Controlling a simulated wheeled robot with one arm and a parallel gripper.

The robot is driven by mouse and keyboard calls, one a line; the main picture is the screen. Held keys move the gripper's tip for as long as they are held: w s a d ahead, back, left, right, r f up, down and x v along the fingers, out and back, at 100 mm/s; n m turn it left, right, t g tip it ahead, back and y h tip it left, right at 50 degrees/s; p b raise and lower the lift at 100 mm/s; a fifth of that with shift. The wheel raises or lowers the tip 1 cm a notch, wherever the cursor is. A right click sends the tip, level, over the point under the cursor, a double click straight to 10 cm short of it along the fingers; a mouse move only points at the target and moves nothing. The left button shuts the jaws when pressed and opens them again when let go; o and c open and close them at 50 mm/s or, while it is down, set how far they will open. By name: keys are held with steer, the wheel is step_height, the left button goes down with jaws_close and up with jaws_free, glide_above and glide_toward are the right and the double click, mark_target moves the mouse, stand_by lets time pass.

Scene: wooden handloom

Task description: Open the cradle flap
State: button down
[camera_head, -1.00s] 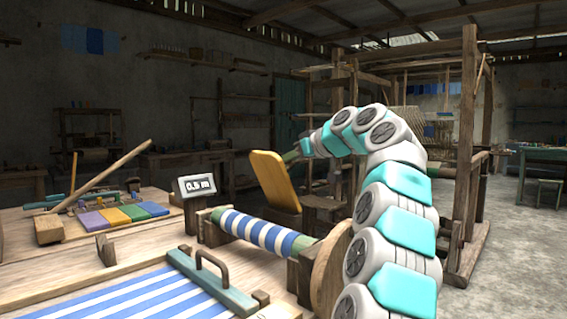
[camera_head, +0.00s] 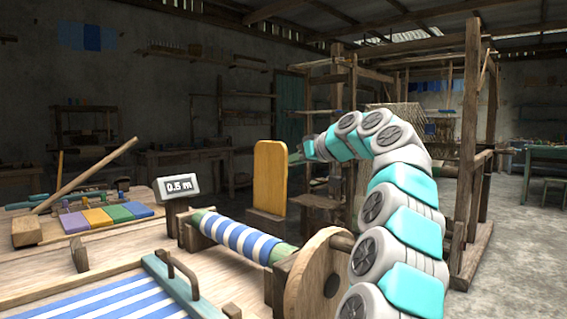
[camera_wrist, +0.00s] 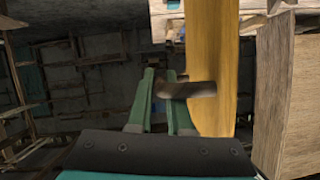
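The cradle flap (camera_head: 269,178) appears to be the yellow-orange wooden panel, standing about upright beyond the striped cloth roll in the head view. It fills the upper middle right of the wrist view (camera_wrist: 214,60). A dark, rounded peg-like handle (camera_wrist: 190,90) juts left from it. My gripper's green fingers (camera_wrist: 160,70) stand apart in the wrist view, beside the flap. The handle crosses over the right finger, and its end lies between the fingers; I cannot tell whether they touch.
The cloth roll (camera_head: 240,238) rests in wooden supports with a round wooden disc (camera_head: 318,278) at its right end. A display reading 0.5 m (camera_head: 178,187) stands behind it. A bar handle (camera_head: 184,273) is at the front. The loom frame (camera_head: 470,150) stands at right.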

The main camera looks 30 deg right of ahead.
steer(key=shift+w+d+f, duration=0.15)
steer(key=shift+d+f, duration=0.05)
steer(key=shift+d, duration=0.2)
steer(key=c, duration=0.8)
jaws_free()
steer(key=shift+f, duration=0.1)
steer(key=shift+c, duration=0.2)
steer(key=v, duration=0.8)
steer(key=shift+a, duration=0.1)
